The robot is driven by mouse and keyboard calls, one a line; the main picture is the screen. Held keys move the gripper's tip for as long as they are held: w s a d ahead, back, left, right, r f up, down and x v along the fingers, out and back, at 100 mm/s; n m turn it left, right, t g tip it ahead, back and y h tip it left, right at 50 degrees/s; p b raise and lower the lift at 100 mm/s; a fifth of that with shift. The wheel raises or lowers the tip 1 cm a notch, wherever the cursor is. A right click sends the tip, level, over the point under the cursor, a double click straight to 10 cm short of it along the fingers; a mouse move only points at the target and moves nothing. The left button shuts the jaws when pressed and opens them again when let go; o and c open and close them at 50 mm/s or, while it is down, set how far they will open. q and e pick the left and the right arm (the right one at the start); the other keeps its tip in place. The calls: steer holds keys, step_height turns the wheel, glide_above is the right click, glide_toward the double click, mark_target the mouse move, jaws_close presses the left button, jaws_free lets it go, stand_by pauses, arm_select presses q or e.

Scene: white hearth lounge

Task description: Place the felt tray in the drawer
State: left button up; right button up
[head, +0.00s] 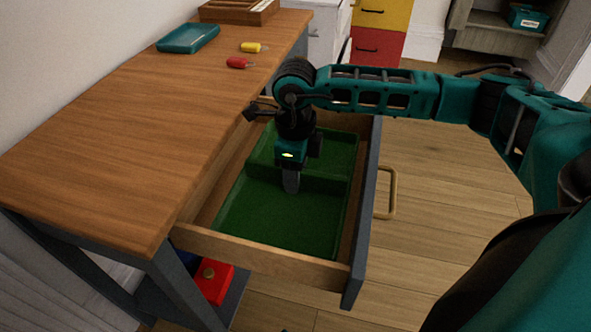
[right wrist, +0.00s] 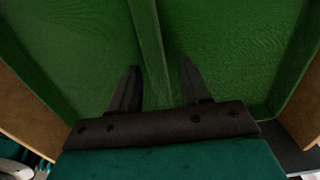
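The green felt tray (head: 270,217) lies inside the pulled-out wooden drawer (head: 262,250), and it also fills most of the right wrist view (right wrist: 80,50). A low divider splits the tray into compartments. My right gripper (head: 291,184) points down into the tray at the divider. In the right wrist view its two fingers (right wrist: 159,78) stand apart, one on each side of the divider, with gaps visible beside it. I cannot tell how far the tips are above the tray floor. My left gripper is not in view.
The wooden desk top (head: 120,130) is beside the drawer at left. On it are a teal tray (head: 188,38), a yellow tag (head: 252,47), a red tag (head: 238,63) and a wooden organizer (head: 238,10). A red box (head: 214,283) is below. Floor right of the drawer handle (head: 391,194) is clear.

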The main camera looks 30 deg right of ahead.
steer(key=shift+r, duration=0.3)
arm_select(q)
steer(key=p, duration=0.1)
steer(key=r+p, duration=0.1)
steer(key=p, duration=0.1)
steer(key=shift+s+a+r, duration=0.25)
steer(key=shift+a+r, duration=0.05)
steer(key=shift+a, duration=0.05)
arm_select(e)
step_height(320, 180, up, 12)
steer(key=shift+f, duration=0.15)
